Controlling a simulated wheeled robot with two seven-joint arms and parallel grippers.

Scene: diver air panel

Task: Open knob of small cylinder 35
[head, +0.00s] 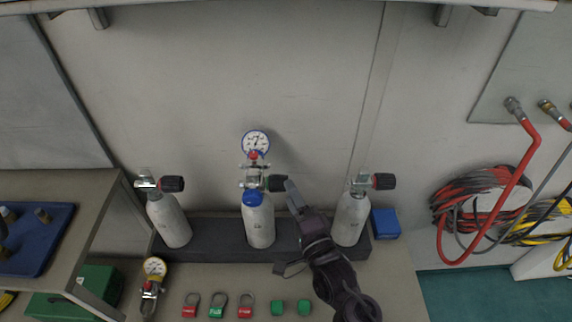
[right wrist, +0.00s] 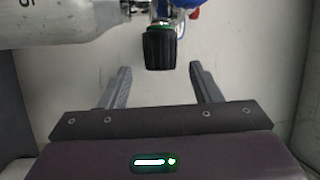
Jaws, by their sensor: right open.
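Three small white cylinders stand in a dark rack (head: 210,232). The middle cylinder (head: 259,225) has a blue collar, a gauge (head: 256,143) on top and a black knob (head: 277,183) with a green ring pointing right. In the right wrist view, a cylinder (right wrist: 60,22) shows part of a label ending in 5, and its black knob (right wrist: 160,48) points toward my gripper. My right gripper (head: 290,187) is open at the end of this knob. Its fingers are spread to either side, just short of the knob, with nothing between them. My left gripper is out of view.
The left cylinder (head: 169,222) and right cylinder (head: 350,218) have black knobs with red rings. A blue box (head: 385,223) stands right of the rack. A yellow gauge (head: 154,267), several tags and two green caps lie in front. Hoses hang at right.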

